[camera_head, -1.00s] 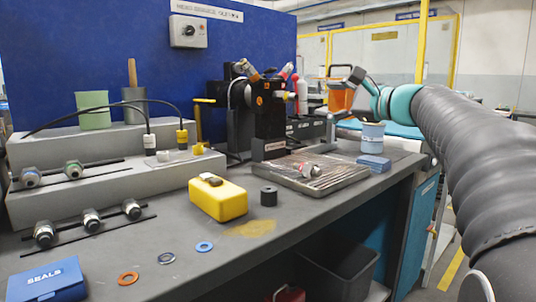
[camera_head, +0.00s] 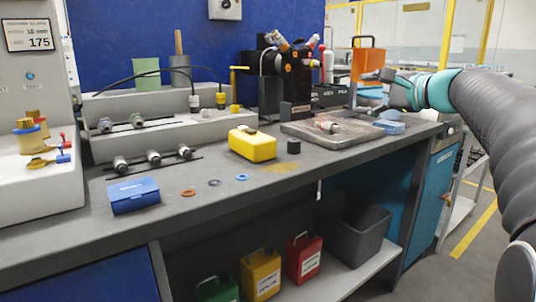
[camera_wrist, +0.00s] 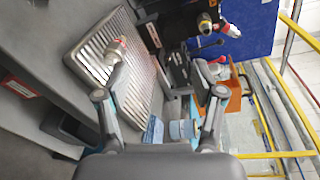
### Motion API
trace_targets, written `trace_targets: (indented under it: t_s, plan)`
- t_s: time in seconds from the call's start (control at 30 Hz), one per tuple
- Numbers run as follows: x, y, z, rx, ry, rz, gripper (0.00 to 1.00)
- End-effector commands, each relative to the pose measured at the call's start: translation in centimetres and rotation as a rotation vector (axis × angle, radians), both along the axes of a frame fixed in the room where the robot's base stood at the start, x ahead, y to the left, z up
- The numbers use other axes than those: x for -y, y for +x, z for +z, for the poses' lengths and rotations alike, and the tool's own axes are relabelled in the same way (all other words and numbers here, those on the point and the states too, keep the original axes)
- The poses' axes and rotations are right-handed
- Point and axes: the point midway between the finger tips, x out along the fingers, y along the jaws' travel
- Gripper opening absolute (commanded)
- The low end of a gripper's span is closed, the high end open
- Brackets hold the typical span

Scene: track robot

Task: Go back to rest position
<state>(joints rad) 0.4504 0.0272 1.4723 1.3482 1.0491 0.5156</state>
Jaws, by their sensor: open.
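My gripper (camera_head: 374,77) is at the end of my raised arm at the right of the head view, above the right end of the workbench. In the wrist view my gripper (camera_wrist: 165,82) has its two fingers spread wide with nothing held between them. A metal fitting with a red part (camera_wrist: 117,48) lies on the ribbed tray (camera_wrist: 92,62), near the left finger. In the head view the fitting (camera_head: 328,126) also lies on the tray (camera_head: 358,138), below and left of my gripper.
A blue cup (camera_wrist: 182,130) and a blue block (camera_wrist: 153,130) stand near the tray. An orange container (camera_wrist: 233,92) is beyond the right finger.

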Motion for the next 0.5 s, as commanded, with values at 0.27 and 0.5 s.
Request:
trace_targets:
  t_s: [0.27, 0.5]
  plan:
    - [0.6, -1.8, -8.9, -0.114, -0.280, 0.010, 0.68]
    - [-1.0, -9.1, -19.2, -0.244, -0.711, 0.155, 0.68]
